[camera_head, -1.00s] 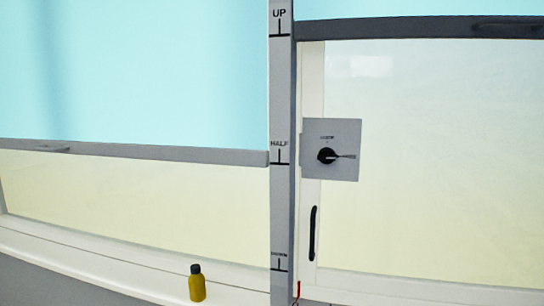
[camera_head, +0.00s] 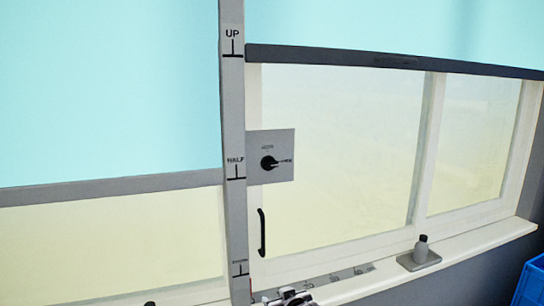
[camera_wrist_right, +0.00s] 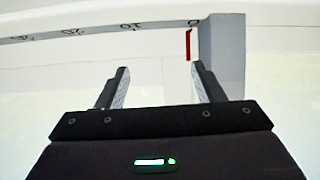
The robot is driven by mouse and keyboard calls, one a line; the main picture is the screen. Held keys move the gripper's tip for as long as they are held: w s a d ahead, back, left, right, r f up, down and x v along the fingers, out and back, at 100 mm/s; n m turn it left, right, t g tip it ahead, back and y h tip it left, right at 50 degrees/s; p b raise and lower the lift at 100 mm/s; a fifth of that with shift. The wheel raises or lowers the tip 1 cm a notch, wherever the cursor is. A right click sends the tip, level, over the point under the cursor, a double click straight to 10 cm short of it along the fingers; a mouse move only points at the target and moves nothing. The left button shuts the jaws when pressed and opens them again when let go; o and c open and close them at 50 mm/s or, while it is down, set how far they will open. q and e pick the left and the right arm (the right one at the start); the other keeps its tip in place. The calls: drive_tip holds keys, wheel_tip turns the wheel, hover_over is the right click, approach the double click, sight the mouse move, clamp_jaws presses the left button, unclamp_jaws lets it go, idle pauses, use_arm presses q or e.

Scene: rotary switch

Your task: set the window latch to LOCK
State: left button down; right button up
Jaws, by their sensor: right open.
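The window latch is a black rotary knob (camera_head: 268,163) on a square grey plate (camera_head: 285,142) fixed to the window frame. Its pointer appears to point right. Small lettering stands above and to the right of the knob, too small to read surely. My right gripper (camera_head: 290,298) shows at the bottom edge of the head view, well below the latch and apart from it. In the right wrist view the gripper (camera_wrist_right: 160,75) has its two fingers spread with nothing between them. The latch does not show in that view. My left gripper is not in view.
A grey post (camera_head: 232,110) marked UP and HALF stands left of the latch. A black handle (camera_head: 262,233) is below the plate. A ruler strip (camera_head: 322,278) and a grey bottle on a base (camera_head: 421,255) are on the sill. A blue crate (camera_head: 531,281) is at lower right.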

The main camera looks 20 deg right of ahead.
wheel_tip(320, 180, up, 20)
drive_tip(key=w+t+p, duration=0.1)
drive_tip(key=w+t, duration=0.2)
drive_tip(key=t+p, duration=0.2)
approach(271, 164)
drive_tip(key=w, duration=0.1)
drive_tip(key=w+p, duration=0.1)
drive_tip(key=w, duration=0.2)
drive_tip(key=w+p, duration=0.1)
drive_tip(key=w, duration=0.2)
drive_tip(key=shift+w+a, duration=0.15)
drive_tip(key=shift+a, duration=0.05)
drive_tip(key=shift+w+f+p, duration=0.2)
drive_tip(key=shift+w+p, duration=0.1)
drive_tip(key=shift+w, duration=0.3)
drive_tip(key=shift+c, duration=0.3)
drive_tip(key=c, duration=0.9)
